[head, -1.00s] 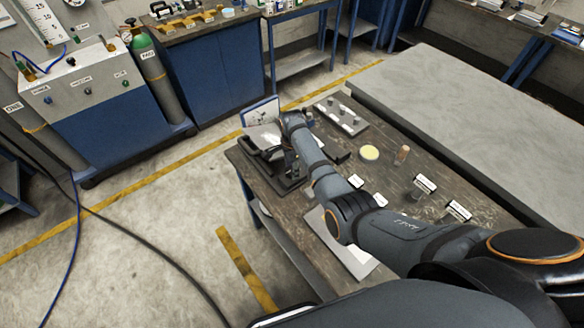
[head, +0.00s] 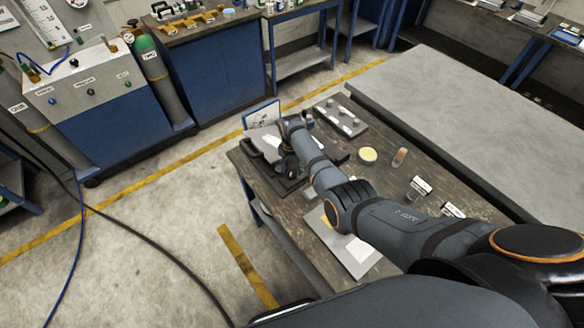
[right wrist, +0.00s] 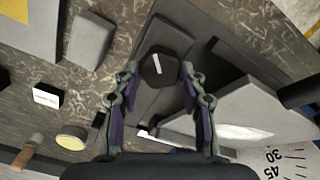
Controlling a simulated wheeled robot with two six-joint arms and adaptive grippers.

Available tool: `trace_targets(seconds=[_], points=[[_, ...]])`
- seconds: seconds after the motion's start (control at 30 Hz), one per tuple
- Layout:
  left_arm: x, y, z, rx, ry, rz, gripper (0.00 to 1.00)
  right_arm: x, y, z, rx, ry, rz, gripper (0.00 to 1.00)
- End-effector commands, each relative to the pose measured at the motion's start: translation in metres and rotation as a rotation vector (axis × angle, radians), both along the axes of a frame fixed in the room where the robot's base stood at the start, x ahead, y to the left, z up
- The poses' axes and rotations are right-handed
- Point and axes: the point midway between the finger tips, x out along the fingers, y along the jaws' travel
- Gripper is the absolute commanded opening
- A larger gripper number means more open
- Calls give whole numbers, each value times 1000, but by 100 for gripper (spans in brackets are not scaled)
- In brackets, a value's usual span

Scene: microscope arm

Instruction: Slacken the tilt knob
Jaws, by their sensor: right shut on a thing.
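In the right wrist view a dark many-sided knob (right wrist: 163,70) with a white line on its face sits between my fingertips. My right gripper (right wrist: 160,72) is shut on this knob, one finger on each side. In the head view my right gripper (head: 289,166) points down at the dark microscope stand (head: 262,163) on the workbench, and the knob is too small and covered to make out there. A pale grey slanted plate (right wrist: 235,115) of the apparatus lies right of the gripper in the wrist view. My left gripper is not in view.
A framed sign (head: 262,115) stands behind the stand. A large grey slab (head: 450,95) lies beyond the bench.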

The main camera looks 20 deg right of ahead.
Motion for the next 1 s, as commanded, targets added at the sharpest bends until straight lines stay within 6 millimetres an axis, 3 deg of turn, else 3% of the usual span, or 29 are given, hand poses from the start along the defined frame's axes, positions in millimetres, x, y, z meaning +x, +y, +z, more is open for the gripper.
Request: trace_targets(seconds=[0.5, 1.0], points=[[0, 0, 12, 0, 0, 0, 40, 2, 2, 2, 1, -2, 450, 10], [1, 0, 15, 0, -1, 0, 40, 2, 3, 1, 0, -4, 653, 10]])
